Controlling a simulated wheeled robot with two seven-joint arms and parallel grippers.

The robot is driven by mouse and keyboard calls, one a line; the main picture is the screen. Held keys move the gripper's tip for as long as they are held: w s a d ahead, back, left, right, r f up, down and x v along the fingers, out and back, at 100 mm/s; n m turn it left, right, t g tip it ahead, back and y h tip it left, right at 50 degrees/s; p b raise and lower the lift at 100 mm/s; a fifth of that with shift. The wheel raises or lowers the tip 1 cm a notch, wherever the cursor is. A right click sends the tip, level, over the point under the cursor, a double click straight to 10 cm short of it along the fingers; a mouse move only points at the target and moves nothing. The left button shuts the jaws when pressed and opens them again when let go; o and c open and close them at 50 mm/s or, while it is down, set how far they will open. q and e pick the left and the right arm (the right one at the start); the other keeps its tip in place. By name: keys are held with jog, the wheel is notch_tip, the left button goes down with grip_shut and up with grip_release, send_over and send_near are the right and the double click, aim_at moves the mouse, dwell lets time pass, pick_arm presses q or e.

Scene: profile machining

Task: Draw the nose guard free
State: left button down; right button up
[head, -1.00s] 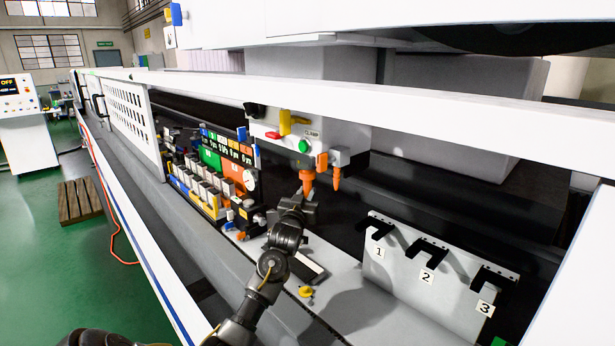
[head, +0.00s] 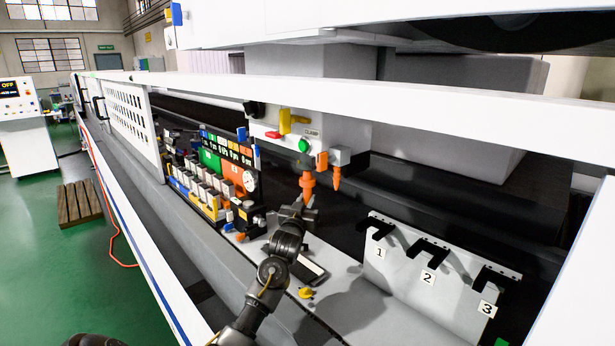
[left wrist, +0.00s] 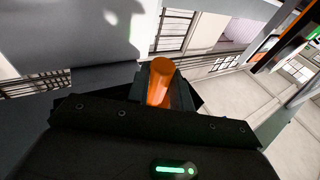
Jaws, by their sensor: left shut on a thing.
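The orange nose guard (head: 308,182) hangs upright below the white machine head (head: 330,132), under the green button by the CLAMP label. My left gripper (head: 304,206) is at its lower end, coming from below, and is shut on it. In the left wrist view the orange piece (left wrist: 161,80) stands between the fingers of my left gripper (left wrist: 165,98). Whether the guard's top still touches the head is too small to tell. My right gripper is not in view.
A second orange-tipped part (head: 337,176) hangs close to the right. A white rack (head: 410,275) with black hooks numbered 1 to 3 stands at right. A dark flat object (head: 308,269) and a yellow knob (head: 305,293) lie on the ledge. A tool block (head: 215,175) stands left.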

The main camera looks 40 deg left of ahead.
pick_arm(q)
jog(key=shift+f+b, duration=0.45)
jog(key=shift+f, duration=0.7)
jog(key=shift+f, duration=0.35)
